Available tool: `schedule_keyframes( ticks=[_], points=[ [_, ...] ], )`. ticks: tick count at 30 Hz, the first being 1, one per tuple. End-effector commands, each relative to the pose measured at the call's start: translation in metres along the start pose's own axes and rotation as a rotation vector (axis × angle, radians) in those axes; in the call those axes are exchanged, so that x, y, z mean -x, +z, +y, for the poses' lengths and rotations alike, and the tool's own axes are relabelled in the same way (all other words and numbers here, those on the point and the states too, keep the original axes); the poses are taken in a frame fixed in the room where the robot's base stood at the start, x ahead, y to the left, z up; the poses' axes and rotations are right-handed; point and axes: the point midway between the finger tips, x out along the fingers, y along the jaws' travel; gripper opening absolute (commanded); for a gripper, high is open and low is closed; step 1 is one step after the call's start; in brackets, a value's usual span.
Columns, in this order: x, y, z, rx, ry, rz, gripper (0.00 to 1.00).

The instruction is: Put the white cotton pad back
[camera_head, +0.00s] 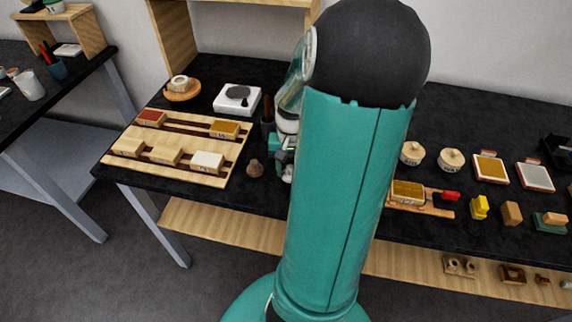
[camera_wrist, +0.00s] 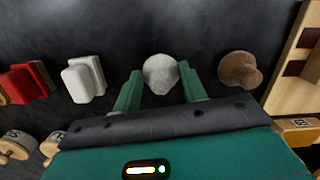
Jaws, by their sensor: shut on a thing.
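The white cotton pad (camera_wrist: 160,74) appears as a rounded, pale grey-white, rough-surfaced thing in the wrist view. My gripper (camera_wrist: 160,80) is shut on it, with one green finger on either side. Whether the pad touches the table is hard to tell.
A brown knob (camera_wrist: 240,69) stands just right of my gripper, with a pale wooden rack (camera_head: 222,172) beyond it. A white block (camera_wrist: 84,79) and a red block (camera_wrist: 27,82) stand to the left. Dark table is bare between them.

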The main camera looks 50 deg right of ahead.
Motion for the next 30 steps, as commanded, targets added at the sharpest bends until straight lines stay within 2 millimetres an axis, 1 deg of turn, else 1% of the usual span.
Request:
schedule_keyframes(
  ticks=[11,12,14,15,25,28,30],
  points=[
    [-0.004,0.001,0.002,0.001,-0.001,0.001,0.20],
    [-0.004,0.000,0.002,0.001,-0.001,0.001,0.50],
    [-0.003,0.000,0.002,0.001,-0.001,0.001,0.61],
    [-0.003,0.000,0.003,0.000,-0.001,0.001,0.64],
    [-0.001,-0.001,0.002,0.000,0.000,0.002,0.64],
    [0.010,-0.002,0.001,0.000,0.002,0.005,0.64],
    [0.022,-0.003,0.001,-0.001,0.001,0.007,0.64]
  ],
)
